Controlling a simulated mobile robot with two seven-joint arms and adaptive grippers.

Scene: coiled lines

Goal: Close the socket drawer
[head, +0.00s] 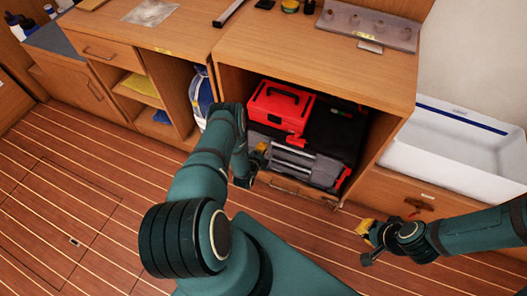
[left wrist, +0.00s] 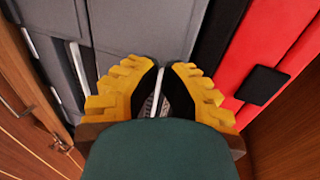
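My left gripper (head: 259,160) is at the left end of these fronts. In the left wrist view its yellow fingers (left wrist: 166,68) are close together, a thin pale strip showing between them before the grey fronts (left wrist: 125,30). Contact is unclear. My right gripper (head: 366,240) hangs away from the chest; its fingers are too small to judge.
The cabinet has a wooden top (head: 310,60) with a grey socket tray (head: 368,25) on it. A wooden drawer front (head: 300,188) is below the chest. A white sink (head: 455,150) is at right. The plank floor (head: 75,185) is clear at left.

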